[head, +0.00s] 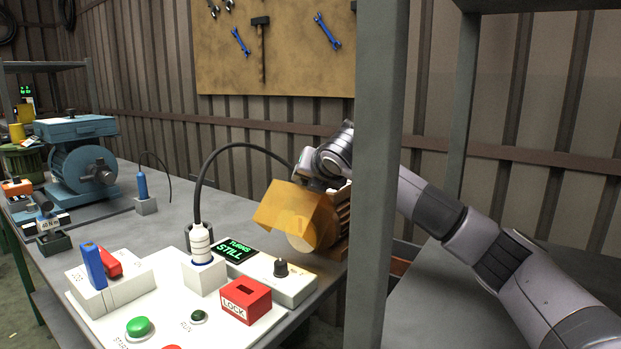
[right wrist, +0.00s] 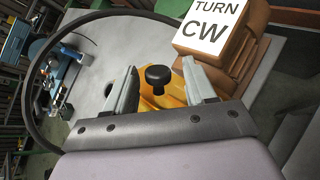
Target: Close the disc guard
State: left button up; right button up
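The disc guard (head: 283,203) is a see-through orange-yellow hood on the brown motor at the right end of the bench in the head view. A pale round disc (head: 301,233) shows through and below it. My right gripper (head: 318,178) is at the top of the guard, its fingertips partly hidden there. In the right wrist view the guard (right wrist: 165,100) carries a black knob (right wrist: 158,76). The fingers of my right gripper (right wrist: 161,88) stand apart on either side of the knob, with visible gaps. My left gripper is not in view.
A grey post (head: 376,180) stands in front of my right arm. A black cable (head: 213,158) arches from a white plug to near my gripper. A "TURN CW" sign (right wrist: 208,27) stands beside the guard.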

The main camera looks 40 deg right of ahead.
jog(key=shift+a+r, duration=0.1)
jog(key=shift+b+v, duration=0.5)
jog(key=shift+v, duration=3)
jog(key=shift+s, duration=0.1)
jog(key=shift+c, duration=0.3)
